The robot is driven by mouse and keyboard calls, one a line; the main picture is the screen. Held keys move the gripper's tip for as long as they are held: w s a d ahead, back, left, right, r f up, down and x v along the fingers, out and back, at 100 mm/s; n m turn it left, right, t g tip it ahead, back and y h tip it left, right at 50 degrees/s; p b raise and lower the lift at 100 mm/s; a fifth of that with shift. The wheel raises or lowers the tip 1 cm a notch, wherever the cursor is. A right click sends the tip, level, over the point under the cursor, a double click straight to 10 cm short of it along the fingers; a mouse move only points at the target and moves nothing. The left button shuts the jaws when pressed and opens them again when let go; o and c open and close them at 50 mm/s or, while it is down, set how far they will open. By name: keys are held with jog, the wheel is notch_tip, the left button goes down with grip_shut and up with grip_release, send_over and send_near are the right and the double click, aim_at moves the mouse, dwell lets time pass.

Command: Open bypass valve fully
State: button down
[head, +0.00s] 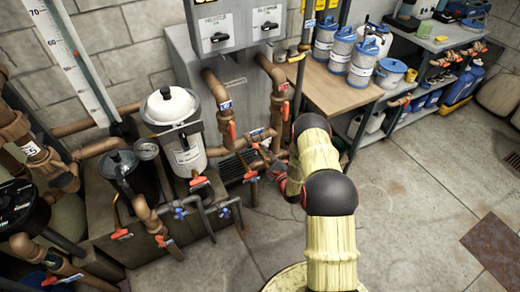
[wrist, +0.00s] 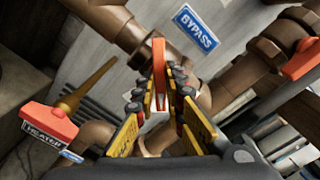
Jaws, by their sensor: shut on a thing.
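In the wrist view, the bypass valve handle (wrist: 158,52) is an orange lever seen nearly edge-on, standing upright in the picture. My gripper (wrist: 160,88) is shut on the handle, with one yellow-and-black finger on each side. The valve body is mostly hidden behind the fingers, and I cannot tell how far the valve is turned. In the head view, my gripper (head: 281,178) is at the pipes below the grey wall cabinet, partly hidden by my arm.
A "HEATER" valve handle (wrist: 50,121) is left of my gripper, and another orange handle (wrist: 302,60) is to the right. A white filter canister (head: 171,110) stands left of the pipes. A wooden bench (head: 334,88) is behind my arm. Floor is free at right.

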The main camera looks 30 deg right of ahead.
dwell(0.3)
jog(key=n+b, duration=0.3)
jog(key=n, duration=0.6)
jog(key=shift+s+f, duration=0.1)
jog(key=c, duration=1.8)
grip_release()
jog(key=shift+o, duration=0.2)
jog(key=s+p, duration=0.1)
jog(key=s, duration=0.6)
jog(key=shift+w+d, duration=0.1)
